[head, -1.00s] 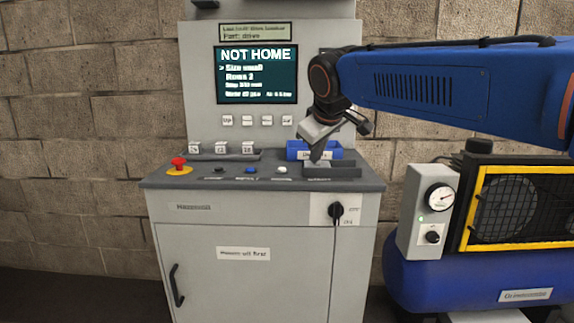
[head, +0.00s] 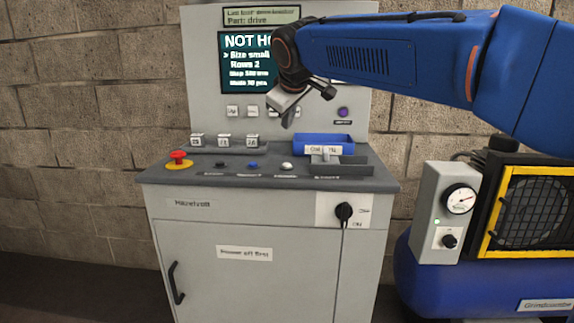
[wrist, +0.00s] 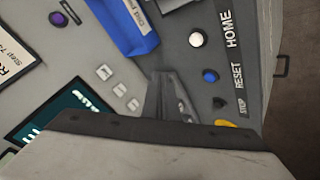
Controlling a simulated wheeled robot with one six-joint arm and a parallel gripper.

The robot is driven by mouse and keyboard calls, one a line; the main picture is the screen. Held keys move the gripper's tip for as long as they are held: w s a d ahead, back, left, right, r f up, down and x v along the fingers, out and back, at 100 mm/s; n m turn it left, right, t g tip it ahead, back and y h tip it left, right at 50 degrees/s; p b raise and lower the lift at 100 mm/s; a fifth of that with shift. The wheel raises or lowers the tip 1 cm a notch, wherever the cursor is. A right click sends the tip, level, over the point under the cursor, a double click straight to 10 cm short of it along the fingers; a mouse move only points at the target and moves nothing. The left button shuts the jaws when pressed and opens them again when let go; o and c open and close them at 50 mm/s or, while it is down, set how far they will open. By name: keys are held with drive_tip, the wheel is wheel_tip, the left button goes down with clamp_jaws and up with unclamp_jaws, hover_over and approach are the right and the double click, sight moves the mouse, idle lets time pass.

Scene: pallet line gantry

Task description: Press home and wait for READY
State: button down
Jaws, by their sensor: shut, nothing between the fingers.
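The white home button (head: 286,166) is on the console's sloped top, right of the blue reset button (head: 252,165) and the black stop button (head: 220,164). In the wrist view the white button (wrist: 196,40) lies beside the HOME label (wrist: 227,28). The screen (head: 240,82) reads "NOT HO…", with its right part hidden behind my arm. My gripper (head: 287,122) is shut and empty, raised in front of the panel above the white button and apart from it. In the wrist view my fingers (wrist: 162,78) point between the panel keys and the console buttons.
A red emergency button (head: 178,156) sits at the console's left. A blue tray (head: 318,140) stands at the back right, behind a grey slotted block (head: 350,170). A rotary switch (head: 344,211) is on the front. A blue compressor (head: 425,285) with a gauge stands at the right.

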sight(287, 165)
drive_tip(key=shift+f, duration=4.3)
drive_tip(key=shift+f, duration=0.9)
drive_tip(key=shift+r, duration=0.9)
drive_tip(key=shift+r, duration=0.1)
drive_tip(key=shift+r, duration=2.4)
drive_tip(key=shift+s, duration=0.1)
